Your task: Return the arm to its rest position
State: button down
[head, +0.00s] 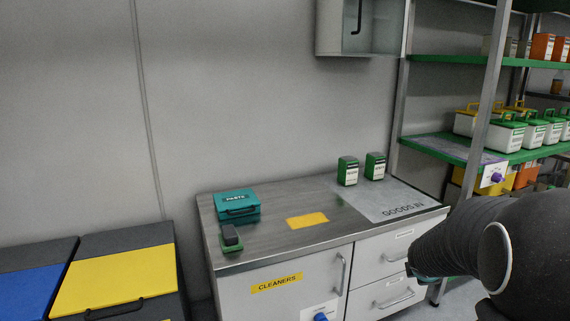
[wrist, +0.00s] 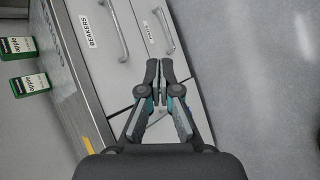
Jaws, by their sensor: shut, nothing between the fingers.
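My arm enters the head view at the lower right, in front of the cabinet's right end. My gripper (wrist: 159,75) shows in the wrist view with its two fingers together and nothing between them. It is in front of the cabinet's drawer fronts, close to the drawer labelled BEAKERS (wrist: 92,30). In the head view the gripper is mostly hidden behind my own arm.
The metal-topped cabinet (head: 270,237) carries a teal box (head: 237,206), a green-based block (head: 231,238) and two green-and-white cartons (head: 348,171) (head: 375,167). A stocked shelf rack (head: 440,147) stands at the right. Blue- and yellow-lidded bins (head: 115,277) stand at the left. Grey floor (wrist: 250,80) is clear.

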jog(key=s+a+r+m+y, duration=0.2)
jog(key=s+a+r+m, duration=0.2)
jog(key=s+a+m, duration=0.4)
jog(key=s+a+r+m+g+y, duration=0.1)
jog(key=s+a+r+m+y, duration=0.2)
jog(key=s+a, duration=1)
jog(key=s+r+m, duration=0.2)
jog(key=s+m, duration=0.3)
jog(key=s, duration=0.2)
jog(key=shift+s+r, duration=0.3)
